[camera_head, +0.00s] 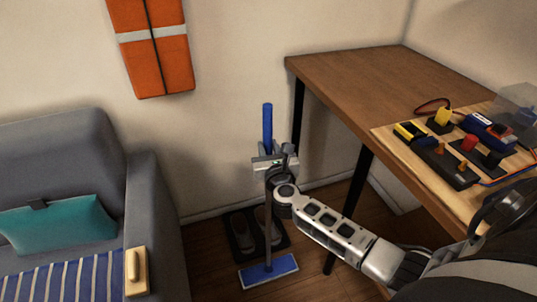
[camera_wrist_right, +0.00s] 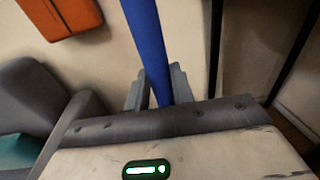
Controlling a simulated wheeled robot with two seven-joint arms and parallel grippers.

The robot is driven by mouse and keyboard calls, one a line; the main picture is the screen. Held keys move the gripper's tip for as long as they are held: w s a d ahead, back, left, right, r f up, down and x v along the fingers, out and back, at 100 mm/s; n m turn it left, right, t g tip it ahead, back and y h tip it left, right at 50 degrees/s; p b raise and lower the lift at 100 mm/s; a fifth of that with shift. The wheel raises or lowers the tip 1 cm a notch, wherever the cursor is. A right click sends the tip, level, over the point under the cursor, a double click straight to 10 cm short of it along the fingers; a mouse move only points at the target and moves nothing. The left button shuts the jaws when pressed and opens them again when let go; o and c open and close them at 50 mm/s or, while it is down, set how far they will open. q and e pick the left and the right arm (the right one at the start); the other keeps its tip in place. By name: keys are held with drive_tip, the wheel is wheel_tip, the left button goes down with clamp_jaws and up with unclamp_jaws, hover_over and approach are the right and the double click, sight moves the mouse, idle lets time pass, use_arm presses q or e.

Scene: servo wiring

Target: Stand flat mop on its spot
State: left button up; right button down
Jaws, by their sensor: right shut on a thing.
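The flat mop (camera_head: 268,271) stands upright between the armchair and the table, with a blue head, a grey pole and a blue upper grip. My right gripper (camera_head: 268,160) is shut around the upper part of its handle. The blue handle (camera_wrist_right: 147,45) also runs between the fingers in the right wrist view (camera_wrist_right: 157,88). The mop head is low, just in front of a dark mat (camera_head: 236,256) with shoes on it. I cannot tell whether the head touches the floor. My left gripper is not in view.
A wooden table (camera_head: 350,75) on dark legs carries a board with servos and wires on the right. A grey armchair (camera_head: 75,150) with a teal cushion (camera_head: 62,225) stands on the left. An orange item (camera_head: 152,55) hangs on the wall behind.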

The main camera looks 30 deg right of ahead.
drive_tip(key=shift+f, duration=0.5)
drive_tip(key=c, duration=1.2)
unclamp_jaws()
